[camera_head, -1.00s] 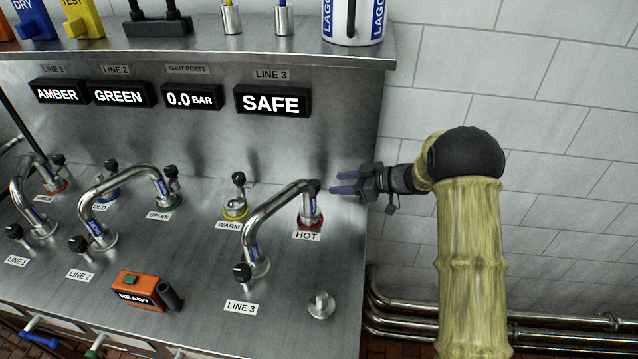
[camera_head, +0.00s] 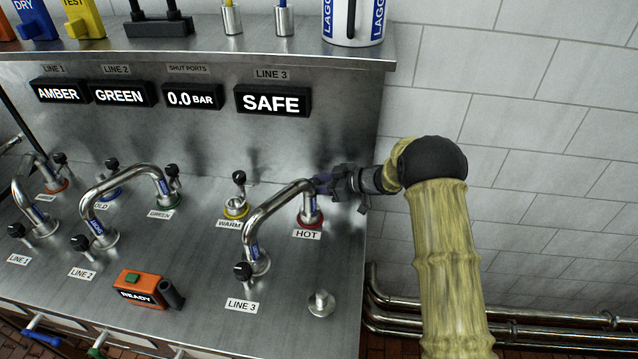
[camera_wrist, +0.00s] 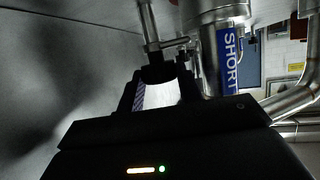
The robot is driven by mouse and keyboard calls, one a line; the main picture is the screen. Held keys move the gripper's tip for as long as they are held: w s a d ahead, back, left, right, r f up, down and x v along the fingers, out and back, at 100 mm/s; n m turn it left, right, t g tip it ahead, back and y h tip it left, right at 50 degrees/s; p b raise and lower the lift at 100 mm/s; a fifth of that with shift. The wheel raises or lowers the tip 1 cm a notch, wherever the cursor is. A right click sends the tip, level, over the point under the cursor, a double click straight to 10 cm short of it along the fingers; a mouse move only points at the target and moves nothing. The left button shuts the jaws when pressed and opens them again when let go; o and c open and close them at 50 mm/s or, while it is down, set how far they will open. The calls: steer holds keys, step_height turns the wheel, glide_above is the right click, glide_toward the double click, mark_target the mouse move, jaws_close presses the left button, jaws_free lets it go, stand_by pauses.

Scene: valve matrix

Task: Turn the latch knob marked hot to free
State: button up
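The port marked hot, with its red ring (camera_head: 310,224) and HOT label (camera_head: 307,234), stands at the right end of the LINE 3 bent pipe (camera_head: 275,212). My gripper (camera_head: 325,184) is at the right of this pipe end, at the height of its top. The hot latch knob is mostly hidden there by the pipe and my fingers in the head view. In the wrist view a black knob (camera_wrist: 159,73) on a metal stem sits between the tips of my gripper (camera_wrist: 160,80). The fingers are spread around it; whether they touch it is unclear.
The LINE 3 display (camera_head: 273,101) reads SAFE. The WARM port (camera_head: 236,208) with its knob is left of the hot port. The LINE 3 valve knob (camera_head: 242,271) and a bare metal stub (camera_head: 321,303) are nearer.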

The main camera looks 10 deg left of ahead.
steer(key=shift+w+r+n+g+p, duration=0.15)
steer(key=shift+r+n+g+p, duration=0.05)
steer(key=shift+n+g+p, duration=0.4)
steer(key=shift+w+f+n+g+p, duration=0.1)
steer(key=shift+n+g+p, duration=0.4)
steer(key=shift+n+g, duration=0.55)
steer(key=shift+g, duration=0.25)
steer(key=o, duration=0.7)
steer(key=b+v, duration=0.2)
steer(key=v, duration=1.5)
steer(key=shift+d+f, duration=0.1)
steer(key=shift+d, duration=0.2)
